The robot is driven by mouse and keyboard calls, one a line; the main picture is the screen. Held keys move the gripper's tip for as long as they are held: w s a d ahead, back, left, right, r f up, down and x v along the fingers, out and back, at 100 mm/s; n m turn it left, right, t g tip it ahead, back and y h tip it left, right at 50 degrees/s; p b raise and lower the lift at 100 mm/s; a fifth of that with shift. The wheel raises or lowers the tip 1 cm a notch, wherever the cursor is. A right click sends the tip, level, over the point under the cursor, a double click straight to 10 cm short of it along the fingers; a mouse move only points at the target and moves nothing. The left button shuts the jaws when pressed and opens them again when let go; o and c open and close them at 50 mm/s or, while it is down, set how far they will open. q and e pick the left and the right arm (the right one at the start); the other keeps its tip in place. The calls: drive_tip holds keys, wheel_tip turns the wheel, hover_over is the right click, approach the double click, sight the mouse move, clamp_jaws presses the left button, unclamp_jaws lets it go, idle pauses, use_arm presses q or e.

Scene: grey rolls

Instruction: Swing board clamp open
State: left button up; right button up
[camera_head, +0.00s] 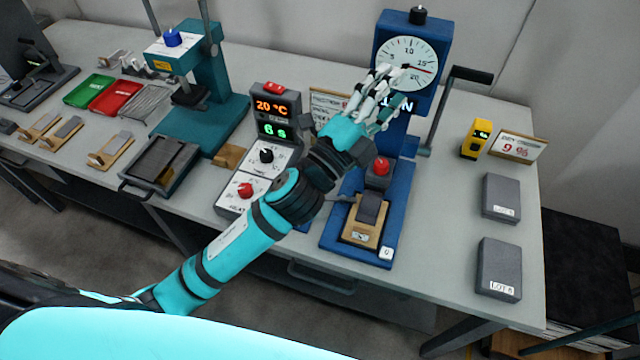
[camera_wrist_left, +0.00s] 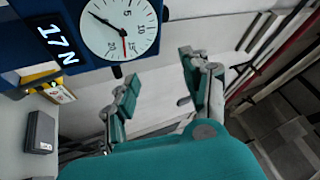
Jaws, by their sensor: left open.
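The blue tester with a round dial (camera_head: 411,58) stands on the bench; its dial (camera_wrist_left: 120,28) also shows in the left wrist view, beside a "17 N" readout. On its base lies a wooden board (camera_head: 362,233) with a dark grey pad (camera_head: 369,208), below a red-topped block (camera_head: 379,171). My left gripper (camera_head: 383,88) is open and empty, in front of the dial, well above the board. Its spread fingers show in the left wrist view (camera_wrist_left: 160,68).
A crank handle (camera_head: 468,76) rises right of the tester. A control box (camera_head: 269,150) with red digits stands left of it. Grey blocks (camera_head: 499,268) and a yellow meter (camera_head: 475,139) lie to the right. A teal press (camera_head: 205,110) stands farther left.

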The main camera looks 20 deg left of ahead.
use_arm(q)
drive_tip(key=s+d+r+m+g+h, duration=0.3)
drive_tip(key=d+m+g+h, duration=0.25)
drive_tip(key=m, duration=0.35)
drive_tip(key=s+d+r+m+g+h, duration=0.25)
drive_tip(key=d+m+g+h, duration=0.3)
drive_tip(key=m, duration=0.45)
drive_tip(key=s+d+f+m+g, duration=0.3)
drive_tip(key=s+m+g, duration=0.1)
drive_tip(key=m+g, duration=0.35)
drive_tip(key=m+g+y+p, duration=0.1)
drive_tip(key=m+y+p, duration=0.3)
drive_tip(key=m+y, duration=1.3)
hover_over(336, 197)
drive_tip(key=s+a, duration=0.1)
drive_tip(key=a, duration=0.2)
wheel_tip(336, 197, down, 29)
drive_tip(key=n+y, duration=0.4)
drive_tip(key=shift+a+f+n, duration=0.15)
drive_tip(key=shift+n, duration=0.1)
drive_tip(key=shift+f, duration=0.6)
